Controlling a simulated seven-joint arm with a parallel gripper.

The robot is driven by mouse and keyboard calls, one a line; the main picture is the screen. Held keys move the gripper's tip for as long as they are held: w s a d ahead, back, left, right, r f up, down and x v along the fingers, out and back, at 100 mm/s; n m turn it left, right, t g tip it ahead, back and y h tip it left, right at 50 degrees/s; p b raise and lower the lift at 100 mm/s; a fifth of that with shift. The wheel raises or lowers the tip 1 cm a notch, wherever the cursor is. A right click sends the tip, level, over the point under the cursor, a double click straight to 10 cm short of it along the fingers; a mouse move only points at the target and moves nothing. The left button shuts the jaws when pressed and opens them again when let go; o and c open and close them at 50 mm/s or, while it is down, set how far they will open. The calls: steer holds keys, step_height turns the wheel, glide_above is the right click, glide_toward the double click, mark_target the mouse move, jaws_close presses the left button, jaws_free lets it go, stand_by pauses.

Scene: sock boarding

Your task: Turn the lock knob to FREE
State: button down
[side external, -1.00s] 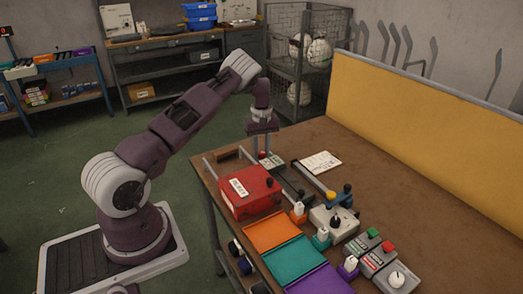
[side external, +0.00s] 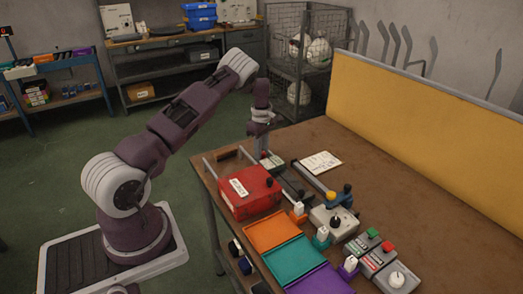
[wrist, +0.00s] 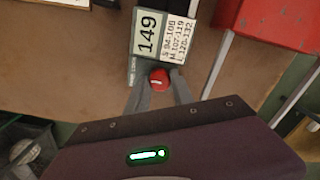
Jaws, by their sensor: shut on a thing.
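The lock knob is a small red knob (wrist: 159,77) with a pale mark on top, beside the scale plate (wrist: 148,35) that reads 149. My gripper (wrist: 160,86) is shut on the red knob, with one grey finger on each side of it. In the side external view my gripper (side external: 260,146) points straight down at the far left end of the bench, by the small scale plate (side external: 272,162). The knob is mostly hidden there behind the fingers. I cannot read the lettering near the knob, so its setting is unclear.
A red box (side external: 250,192) stands close by, with metal rails (side external: 211,168) beside it. A grey control box (side external: 334,222) with a black knob, button boxes (side external: 378,260) and coloured trays (side external: 272,231) lie nearer the front. A white sheet (side external: 317,161) lies behind.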

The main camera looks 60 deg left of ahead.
stand_by(0.3)
steer(key=c, duration=1.1)
jaws_free()
